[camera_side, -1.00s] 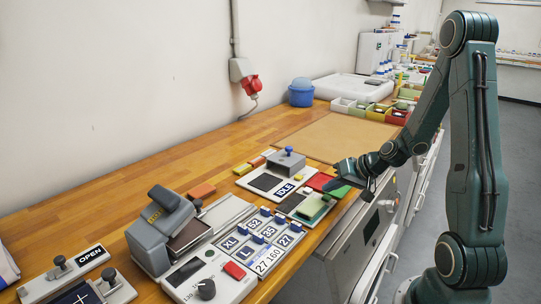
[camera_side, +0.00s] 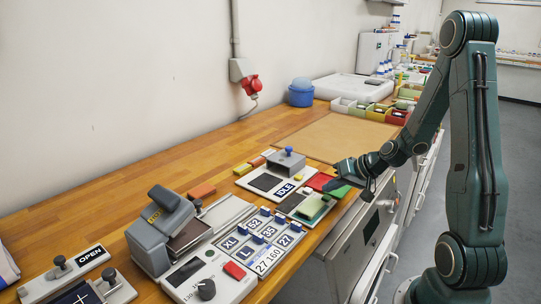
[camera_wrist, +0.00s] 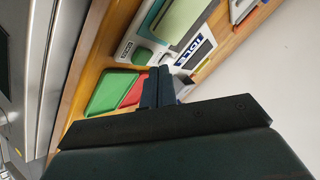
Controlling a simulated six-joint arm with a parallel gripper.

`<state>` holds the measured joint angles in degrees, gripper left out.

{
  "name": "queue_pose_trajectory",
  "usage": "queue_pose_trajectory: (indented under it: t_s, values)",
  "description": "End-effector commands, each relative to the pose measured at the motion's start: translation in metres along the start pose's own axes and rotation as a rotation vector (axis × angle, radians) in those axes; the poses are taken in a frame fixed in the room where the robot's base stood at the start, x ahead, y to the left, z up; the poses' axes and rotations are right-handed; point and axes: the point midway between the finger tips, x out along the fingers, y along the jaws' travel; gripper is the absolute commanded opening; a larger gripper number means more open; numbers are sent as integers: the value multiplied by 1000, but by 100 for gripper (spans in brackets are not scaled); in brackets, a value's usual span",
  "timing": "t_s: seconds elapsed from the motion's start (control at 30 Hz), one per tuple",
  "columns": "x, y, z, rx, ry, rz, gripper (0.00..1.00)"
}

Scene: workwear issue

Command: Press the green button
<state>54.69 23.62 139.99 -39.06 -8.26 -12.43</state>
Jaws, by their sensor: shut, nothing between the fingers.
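A small round greenish button (camera_side: 209,253) sits on the grey control panel (camera_side: 190,294) at the front of the bench, in the side view. A larger red button (camera_side: 234,270) is beside it. My gripper (camera_side: 343,172) is shut and empty, well to the right of this panel, above the bench's front edge. A flat green pad (camera_side: 334,185) lies under it, partly hidden, with a red pad (camera_side: 319,181) beside it. In the wrist view my closed fingertips (camera_wrist: 158,72) appear by the red pad (camera_wrist: 136,90) and the green pad (camera_wrist: 110,90). The wrist view does not show the small button.
A white unit labelled IDLE (camera_side: 285,189) and a pale green block (camera_side: 312,207) stand left of my gripper. A bare board (camera_side: 335,136) lies farther back.

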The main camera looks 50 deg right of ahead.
Motion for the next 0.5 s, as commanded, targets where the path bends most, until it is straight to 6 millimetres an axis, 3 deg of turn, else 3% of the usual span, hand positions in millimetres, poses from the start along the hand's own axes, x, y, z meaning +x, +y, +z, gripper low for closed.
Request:
queue_pose_trajectory:
  t_s: [0.5]
  values:
    - [3,2,2,0,0,0,0]
